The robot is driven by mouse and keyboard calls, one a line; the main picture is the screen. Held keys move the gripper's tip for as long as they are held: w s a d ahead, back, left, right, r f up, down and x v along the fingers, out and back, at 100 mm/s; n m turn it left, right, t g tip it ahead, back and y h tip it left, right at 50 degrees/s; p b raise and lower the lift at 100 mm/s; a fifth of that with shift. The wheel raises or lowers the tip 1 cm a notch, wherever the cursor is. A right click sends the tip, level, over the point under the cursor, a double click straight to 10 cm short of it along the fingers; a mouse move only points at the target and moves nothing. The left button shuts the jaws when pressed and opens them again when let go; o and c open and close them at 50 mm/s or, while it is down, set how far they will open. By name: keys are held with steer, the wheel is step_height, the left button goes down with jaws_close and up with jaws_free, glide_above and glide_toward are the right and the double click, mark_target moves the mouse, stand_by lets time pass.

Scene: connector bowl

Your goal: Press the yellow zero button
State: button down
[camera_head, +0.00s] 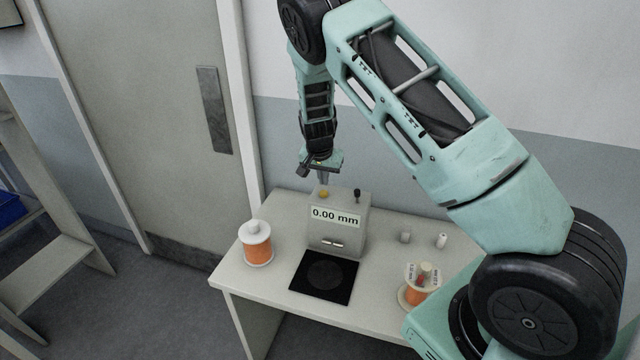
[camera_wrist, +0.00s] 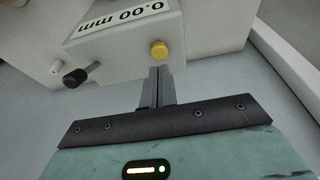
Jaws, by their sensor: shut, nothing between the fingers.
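The yellow zero button (camera_wrist: 159,49) sits on top of a grey measuring device (camera_head: 350,238). In the head view the button (camera_head: 324,194) shows at the device's upper left. The device's display (camera_head: 335,216) reads 0.00 mm. My gripper (camera_head: 323,182) points down above the button, with its fingers shut and empty. In the wrist view my gripper's fingertips (camera_wrist: 160,70) lie just short of the button. I cannot tell whether they touch it.
A black knob (camera_head: 357,194) stands on the device's right. A black pad (camera_head: 325,276) lies in front. Two small pale cylinders (camera_head: 405,237) (camera_head: 441,240) stand on the table (camera_head: 270,290) at right.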

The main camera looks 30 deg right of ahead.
mark_target(320, 202)
steer(key=b+v, duration=0.3)
steer(key=v, duration=0.6)
steer(key=shift+r, duration=0.35)
steer(key=s+a+f+n+g+y+b, duration=0.1)
steer(key=s+a+n+y+b, duration=0.3)
steer(key=s+a, duration=0.65)
steer(key=s+a+n+b, duration=0.2)
steer(key=s+a+n, duration=0.4)
steer(key=a, duration=0.7)
steer(key=s+a+n+b, duration=0.1)
steer(key=s+n, duration=0.3)
steer(key=s, duration=0.6)
steer(key=s+a+f+n+g+b, duration=0.1)
steer(key=s+a+n, duration=0.2)
steer(key=s, duration=0.8)
steer(key=shift+a+f+n+h+b, duration=0.3)
steer(key=shift+n+h+b, duration=0.1)
steer(key=shift+n, duration=0.2)
